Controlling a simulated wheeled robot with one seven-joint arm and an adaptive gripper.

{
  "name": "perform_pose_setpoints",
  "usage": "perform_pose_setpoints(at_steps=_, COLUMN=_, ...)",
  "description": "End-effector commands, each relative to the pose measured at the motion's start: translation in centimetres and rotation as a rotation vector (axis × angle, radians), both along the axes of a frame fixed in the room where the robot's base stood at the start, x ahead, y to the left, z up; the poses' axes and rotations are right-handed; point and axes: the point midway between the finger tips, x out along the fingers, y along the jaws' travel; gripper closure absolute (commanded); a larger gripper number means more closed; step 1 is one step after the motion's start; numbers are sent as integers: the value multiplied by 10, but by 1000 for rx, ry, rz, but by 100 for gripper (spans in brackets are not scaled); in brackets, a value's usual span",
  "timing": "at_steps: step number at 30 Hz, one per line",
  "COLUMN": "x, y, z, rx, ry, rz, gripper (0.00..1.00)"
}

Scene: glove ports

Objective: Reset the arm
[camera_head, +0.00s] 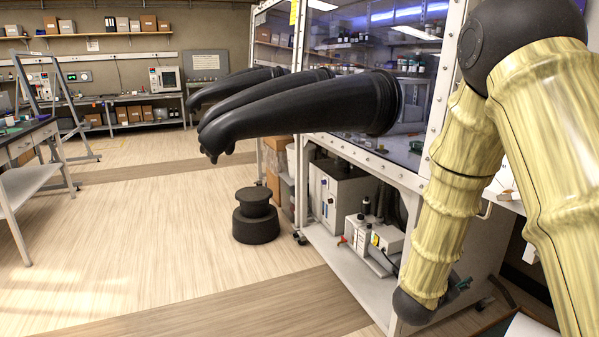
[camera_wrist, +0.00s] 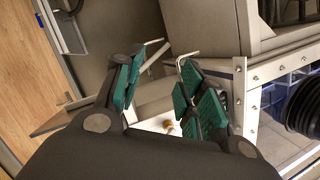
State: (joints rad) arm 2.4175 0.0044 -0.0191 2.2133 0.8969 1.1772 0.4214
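My arm, in yellow bamboo-like sleeves with dark joints, hangs down the right side of the head view. My gripper (camera_wrist: 163,85) fills the middle of the wrist view, its two dark fingers with green pads spread apart. I see nothing held between the pads. In the head view only a small green and dark part of it shows low behind my arm's lower end; the rest is hidden.
A glove box (camera_head: 370,85) with a clear front stands close to my arm, its long black gloves (camera_head: 300,112) sticking out left. A black stool (camera_head: 256,217) stands on the floor. Equipment (camera_head: 375,238) fills the lower shelf.

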Motion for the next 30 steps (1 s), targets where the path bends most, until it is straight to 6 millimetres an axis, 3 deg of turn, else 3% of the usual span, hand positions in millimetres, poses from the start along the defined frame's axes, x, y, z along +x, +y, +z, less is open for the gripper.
perform_pose_setpoints(at_steps=1, x=-7, y=6, z=-30, rx=0, ry=75, rz=45, gripper=61)
perform_pose_setpoints(at_steps=8, x=-51, y=41, z=-151, rx=9, ry=401, rz=278, gripper=61)
perform_pose_setpoints(at_steps=15, x=-129, y=80, z=-258, rx=42, ry=722, rz=526, gripper=61)
perform_pose_setpoints(at_steps=21, x=-214, y=112, z=-329, rx=90, ry=975, rz=741, gripper=61)
perform_pose_setpoints(at_steps=24, x=-260, y=126, z=-356, rx=118, ry=1088, rz=848, gripper=61)
perform_pose_setpoints(at_steps=30, x=-334, y=148, z=-385, rx=171, ry=1251, rz=1016, gripper=61)
